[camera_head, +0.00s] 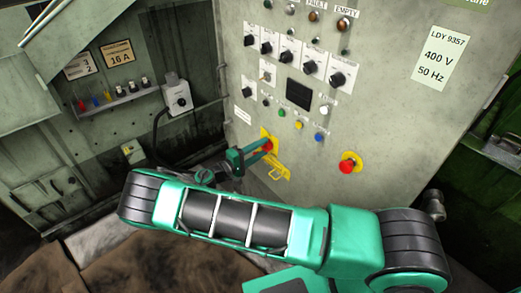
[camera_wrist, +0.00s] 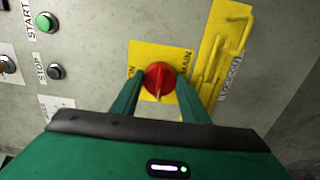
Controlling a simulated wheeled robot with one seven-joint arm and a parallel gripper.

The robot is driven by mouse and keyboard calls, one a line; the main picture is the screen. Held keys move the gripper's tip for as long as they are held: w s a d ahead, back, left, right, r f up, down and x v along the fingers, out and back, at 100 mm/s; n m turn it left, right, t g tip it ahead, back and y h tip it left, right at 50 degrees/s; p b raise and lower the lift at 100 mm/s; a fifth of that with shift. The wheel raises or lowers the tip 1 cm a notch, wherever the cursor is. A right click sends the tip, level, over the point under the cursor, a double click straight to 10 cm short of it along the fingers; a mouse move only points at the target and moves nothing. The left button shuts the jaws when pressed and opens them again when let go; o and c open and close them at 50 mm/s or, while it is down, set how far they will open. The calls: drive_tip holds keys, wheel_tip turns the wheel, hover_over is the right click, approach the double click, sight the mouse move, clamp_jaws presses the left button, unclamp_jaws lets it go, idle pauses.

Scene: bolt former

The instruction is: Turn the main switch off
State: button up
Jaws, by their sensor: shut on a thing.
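The main switch is a red rotary knob (camera_wrist: 159,79) on a yellow plate (camera_wrist: 147,54), low on the grey control panel. In the wrist view the plate carries the words "ON" at the left and "MAIN" at the right, partly covered by my fingers. The knob's ridge points down in that view, towards my gripper. My gripper (camera_wrist: 160,95) has its two green fingers on either side of the knob and is shut on it. In the head view the knob (camera_head: 267,146) shows small between my fingertips.
A yellow lockout hasp (camera_wrist: 216,55) is beside the switch plate. A green start button (camera_wrist: 46,22) and a stop button (camera_wrist: 54,71) are to the left. In the head view a red emergency button (camera_head: 347,166) is to the right, with selector switches (camera_head: 290,58) above.

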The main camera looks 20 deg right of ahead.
drive_tip(key=shift+f, duration=0.2)
drive_tip(key=o, duration=1)
drive_tip(key=shift+o, duration=0.2)
drive_tip(key=shift+r, duration=0.1)
drive_tip(key=v, duration=1)
drive_tip(key=shift+a, duration=0.4)
drive_tip(key=shift+s, duration=0.1)
